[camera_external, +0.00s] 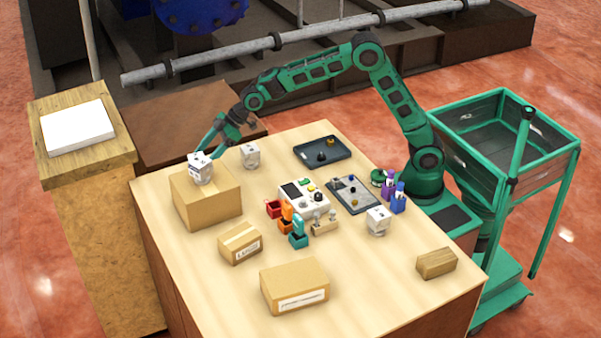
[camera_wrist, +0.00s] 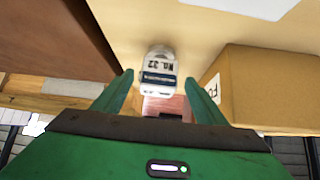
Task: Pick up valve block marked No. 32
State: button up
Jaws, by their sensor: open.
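A white valve block (camera_wrist: 158,72) with "No. 32" printed upside down shows in the wrist view, between and just beyond my fingertips. My gripper (camera_wrist: 159,80) is open, with a visible gap on each side of the block. The marking is too small to read there. Similar white blocks stand on the table, one just right of my gripper (camera_external: 250,156) and one near the right side (camera_external: 378,221).
The wooden table (camera_external: 212,297) holds smaller cardboard boxes (camera_external: 295,287), a control box (camera_external: 303,199), dark trays (camera_external: 322,152) and small coloured bins (camera_external: 286,213). In the wrist view a labelled cardboard box (camera_wrist: 270,90) is close to my right finger. The table's front left is clear.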

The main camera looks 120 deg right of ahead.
jog(key=x, duration=0.4)
jog(key=shift+w+d+f, duration=0.1)
jog(key=shift+w+f, duration=0.05)
jog(key=shift+w, duration=0.05)
jog(key=c, duration=1.6)
